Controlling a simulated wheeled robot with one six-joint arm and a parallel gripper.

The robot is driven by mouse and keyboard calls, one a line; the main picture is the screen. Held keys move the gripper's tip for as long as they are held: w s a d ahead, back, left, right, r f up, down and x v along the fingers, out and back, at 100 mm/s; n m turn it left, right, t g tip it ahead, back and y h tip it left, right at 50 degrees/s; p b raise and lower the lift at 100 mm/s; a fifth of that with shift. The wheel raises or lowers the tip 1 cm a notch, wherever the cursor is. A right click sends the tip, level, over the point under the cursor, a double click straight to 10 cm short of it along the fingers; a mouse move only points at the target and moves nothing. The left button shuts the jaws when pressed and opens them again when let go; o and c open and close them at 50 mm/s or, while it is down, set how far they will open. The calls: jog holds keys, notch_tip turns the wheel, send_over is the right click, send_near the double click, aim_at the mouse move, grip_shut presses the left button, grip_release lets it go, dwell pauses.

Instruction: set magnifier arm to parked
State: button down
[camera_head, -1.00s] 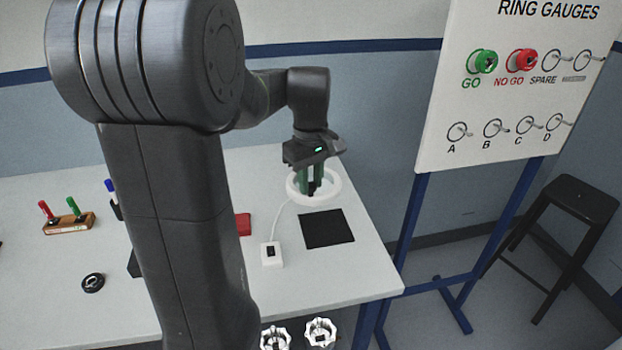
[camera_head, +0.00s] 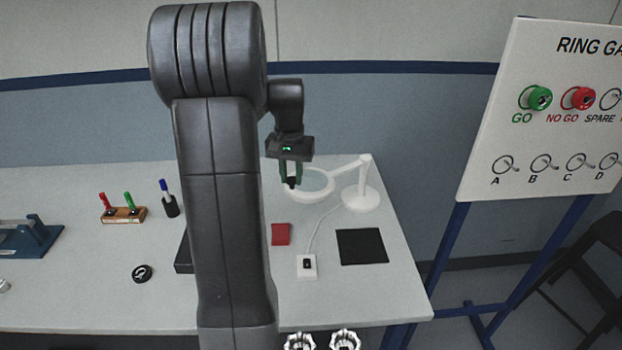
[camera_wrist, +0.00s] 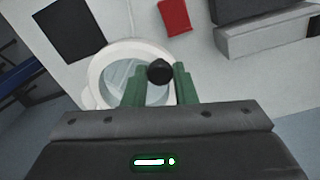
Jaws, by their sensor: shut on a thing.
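The magnifier (camera_head: 361,199) stands at the back right of the table, white, with a round base, a short post and an arm reaching left to a ring-shaped lens head (camera_head: 318,190). My gripper (camera_head: 291,183) is at the left side of the ring, its green fingers pointing down. In the wrist view the green fingers (camera_wrist: 159,82) are closed on a black knob (camera_wrist: 160,71) at the edge of the white ring (camera_wrist: 96,71). A cord runs from the magnifier to a small white switch box (camera_head: 307,266).
A black square mat (camera_head: 362,247) lies right of the switch box, and a red cloth or pad (camera_head: 281,234) lies left of it. A marker stand (camera_head: 124,215) and a pen cup (camera_head: 171,206) stand further left. The ring gauge board (camera_head: 545,130) stands beyond the table's right edge.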

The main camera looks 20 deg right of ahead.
jog(key=w+m+p, duration=0.5)
jog(key=w+m, duration=0.1)
jog(key=w, duration=0.7)
jog(key=shift+w+d+r, duration=0.15)
jog(key=shift+w+d, duration=0.15)
jog(key=shift+w, duration=0.1)
jog(key=c, duration=1.4)
grip_release()
jog(key=shift+w, duration=0.1)
jog(key=shift+o, duration=1.2)
jog(key=shift+d, duration=0.1)
